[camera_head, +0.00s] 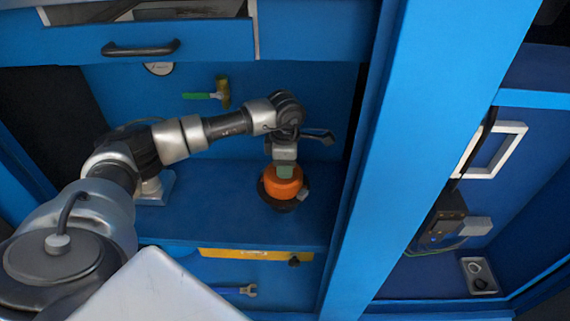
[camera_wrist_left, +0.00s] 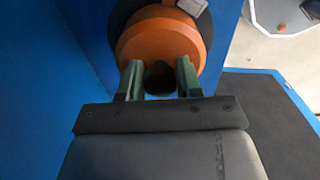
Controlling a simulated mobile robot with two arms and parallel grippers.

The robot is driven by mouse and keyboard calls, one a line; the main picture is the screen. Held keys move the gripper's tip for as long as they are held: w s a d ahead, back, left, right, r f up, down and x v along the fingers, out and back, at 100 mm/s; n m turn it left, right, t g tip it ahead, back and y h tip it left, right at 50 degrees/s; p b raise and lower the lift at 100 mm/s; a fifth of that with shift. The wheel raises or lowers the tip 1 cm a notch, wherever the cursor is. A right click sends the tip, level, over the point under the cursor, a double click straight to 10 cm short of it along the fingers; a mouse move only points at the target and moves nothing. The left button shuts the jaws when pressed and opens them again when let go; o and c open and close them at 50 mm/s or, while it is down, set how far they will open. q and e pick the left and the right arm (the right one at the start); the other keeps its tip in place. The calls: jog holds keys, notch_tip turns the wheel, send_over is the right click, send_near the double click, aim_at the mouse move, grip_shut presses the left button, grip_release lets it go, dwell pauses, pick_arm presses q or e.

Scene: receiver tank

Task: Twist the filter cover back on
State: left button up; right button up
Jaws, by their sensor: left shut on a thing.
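The orange filter cover (camera_head: 283,183) sits on a dark round base (camera_head: 285,204) on the blue shelf inside the cabinet. My left gripper (camera_head: 285,171) points down at the top of the cover. The fingers hide part of the cover's top. Whether the cover is fully seated on the base cannot be told. My right gripper is not in view.
A blue cabinet post (camera_head: 400,150) stands right of the shelf. A green-handled valve (camera_head: 222,93) is on the back wall. A drawer with a dark handle (camera_head: 140,48) is above. A yellow drawer (camera_head: 250,254) and a wrench (camera_head: 240,290) are below the shelf (camera_head: 220,215).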

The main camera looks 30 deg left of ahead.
pick_arm(q)
jog(key=shift+m, duration=0.3)
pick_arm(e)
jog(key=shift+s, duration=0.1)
pick_arm(q)
jog(key=shift+m+b, duration=0.5)
jog(key=shift+m, duration=1)
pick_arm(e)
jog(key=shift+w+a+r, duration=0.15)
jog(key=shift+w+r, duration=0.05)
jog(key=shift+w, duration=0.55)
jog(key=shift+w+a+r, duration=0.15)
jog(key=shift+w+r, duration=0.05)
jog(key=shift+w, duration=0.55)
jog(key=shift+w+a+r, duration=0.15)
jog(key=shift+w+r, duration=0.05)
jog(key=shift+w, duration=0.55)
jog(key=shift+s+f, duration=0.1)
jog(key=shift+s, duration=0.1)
pick_arm(q)
jog(key=shift+s+m, duration=0.1)
jog(key=shift+m, duration=0.2)
jog(key=o, duration=1.5)
jog(key=shift+c, duration=0.2)
jog(key=shift+o, duration=1.3)
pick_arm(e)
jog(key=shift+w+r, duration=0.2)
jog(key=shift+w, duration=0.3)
